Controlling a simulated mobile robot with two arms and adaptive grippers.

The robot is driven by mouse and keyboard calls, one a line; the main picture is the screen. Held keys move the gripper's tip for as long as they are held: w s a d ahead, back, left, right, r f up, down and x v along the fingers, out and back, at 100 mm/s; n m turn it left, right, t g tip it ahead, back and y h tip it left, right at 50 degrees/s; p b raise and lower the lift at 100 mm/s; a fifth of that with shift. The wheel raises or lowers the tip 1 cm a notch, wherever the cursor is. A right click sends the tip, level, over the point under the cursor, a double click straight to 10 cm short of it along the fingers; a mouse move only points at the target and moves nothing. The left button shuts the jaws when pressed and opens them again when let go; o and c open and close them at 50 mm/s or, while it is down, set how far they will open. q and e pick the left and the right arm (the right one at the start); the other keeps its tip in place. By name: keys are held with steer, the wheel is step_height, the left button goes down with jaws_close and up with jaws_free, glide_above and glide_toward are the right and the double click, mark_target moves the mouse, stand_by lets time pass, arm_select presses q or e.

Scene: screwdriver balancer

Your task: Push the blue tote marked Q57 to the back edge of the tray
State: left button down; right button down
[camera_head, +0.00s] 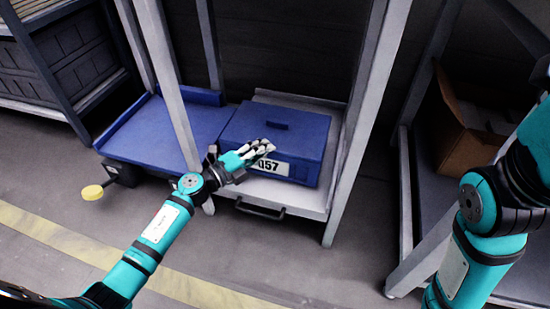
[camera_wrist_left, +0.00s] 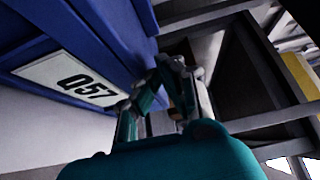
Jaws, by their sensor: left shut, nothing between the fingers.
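The blue tote (camera_head: 309,141) has a white label reading Q57 on its front and stands on a light grey tray (camera_head: 305,202) between the posts of a rack. A grey strip of the tray's back rim shows behind the tote. My left gripper (camera_head: 268,148) is shut and empty at the tote's front, over part of the label. In the left wrist view the tote (camera_wrist_left: 95,32) is at upper left, beside the shut fingers (camera_wrist_left: 165,72). I cannot tell whether the fingertips touch the tote. My right gripper is out of view; only its arm shows at right.
A blue flat platform (camera_head: 165,132) lies left of the tote, beyond a grey post (camera_head: 172,85). Another post (camera_head: 366,120) stands at right. A black handle (camera_head: 260,209) is on the tray's front. An open cardboard box (camera_head: 465,140) sits on a shelf at right.

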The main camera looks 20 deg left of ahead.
arm_select(q)
steer(key=shift+f, duration=0.4)
